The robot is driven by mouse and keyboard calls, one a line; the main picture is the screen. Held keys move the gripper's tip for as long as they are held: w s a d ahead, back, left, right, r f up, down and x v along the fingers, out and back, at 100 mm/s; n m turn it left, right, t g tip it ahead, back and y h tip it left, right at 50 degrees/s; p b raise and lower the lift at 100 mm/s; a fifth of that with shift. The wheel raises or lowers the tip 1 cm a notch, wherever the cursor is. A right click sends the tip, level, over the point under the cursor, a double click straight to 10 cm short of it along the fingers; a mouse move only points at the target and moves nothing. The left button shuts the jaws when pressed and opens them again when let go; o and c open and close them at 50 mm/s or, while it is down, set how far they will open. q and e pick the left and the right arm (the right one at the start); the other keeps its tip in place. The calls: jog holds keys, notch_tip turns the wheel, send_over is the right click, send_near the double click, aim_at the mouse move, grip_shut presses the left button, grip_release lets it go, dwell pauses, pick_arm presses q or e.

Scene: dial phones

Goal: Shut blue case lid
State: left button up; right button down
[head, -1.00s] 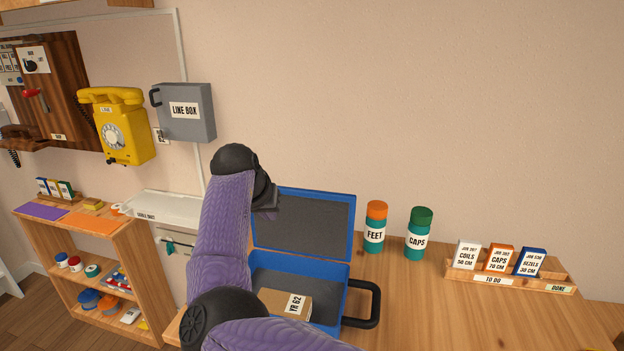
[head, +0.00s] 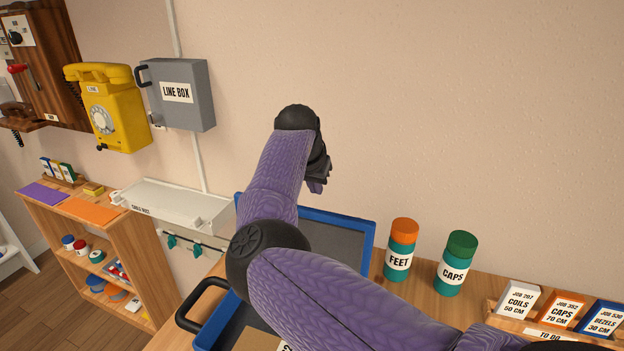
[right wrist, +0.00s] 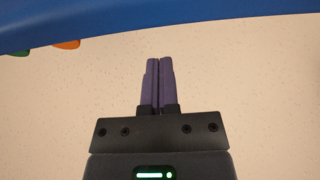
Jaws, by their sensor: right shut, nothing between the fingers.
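The blue case (head: 209,332) stands on the wooden table, partly hidden by my right arm. Its lid (head: 345,243), grey inside with a blue rim, stands open and upright at the back. My right gripper (head: 317,187) is shut and empty, with its fingers just above the lid's top edge in the head view. In the right wrist view, the shut fingers (right wrist: 158,64) point towards a blue edge of the lid (right wrist: 150,24), with a gap between them. A cardboard box (head: 252,338) lies in the case, mostly hidden. My left gripper is not in view.
An orange-capped FEET bottle (head: 400,250) and a green-capped CAPS bottle (head: 455,264) stand right of the lid. A card rack (head: 500,318) is farther right. A black handle (head: 190,305) sticks out at the case's left. A grey line box (head: 178,95) hangs on the wall.

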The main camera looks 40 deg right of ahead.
jog(key=shift+s+a+f+b, duration=0.2)
jog(key=shift+s+a+f, duration=0.1)
jog(key=shift+a+f, duration=0.3)
jog(key=shift+s+a+f+b, duration=0.2)
jog(key=shift+s+a+f, duration=0.05)
jog(key=shift+a+f, duration=0.25)
jog(key=shift+d, duration=0.15)
